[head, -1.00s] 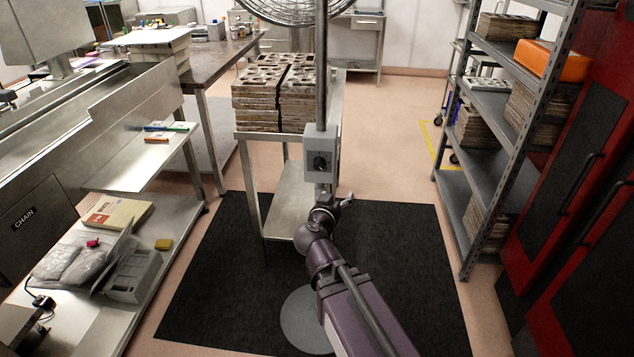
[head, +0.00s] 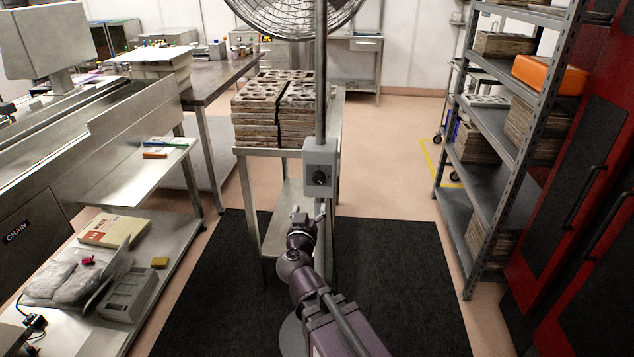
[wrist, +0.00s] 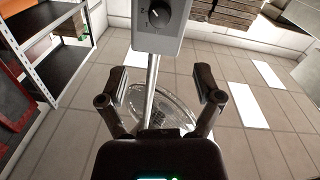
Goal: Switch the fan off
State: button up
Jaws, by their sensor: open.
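The fan's round wire cage (head: 292,12) tops a thin upright pole (head: 321,95); its top is cut off in the head view. A grey control box (head: 321,153) with a black round knob (head: 320,177) is fixed on the pole. In the wrist view the knob (wrist: 158,15) is at the top, and the cage (wrist: 165,108) shows lower down, between the fingers. My gripper (head: 307,216) is just below the control box in the head view, slightly left of the pole. Its fingers (wrist: 161,82) are spread, with nothing held, apart from the knob.
A metal cart (head: 243,152) with stacked moulds (head: 272,100) stands behind the pole. A steel bench with the CHAIN label (head: 17,232) is at left. Grey shelving (head: 515,125) and red cabinets (head: 590,190) are at right. Black matting (head: 400,265) covers the floor around the fan.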

aim_at(318, 180)
jog(key=w, duration=0.8)
jog(key=w+d, duration=0.1)
jog(key=w, duration=0.4)
jog(key=c, duration=1.2)
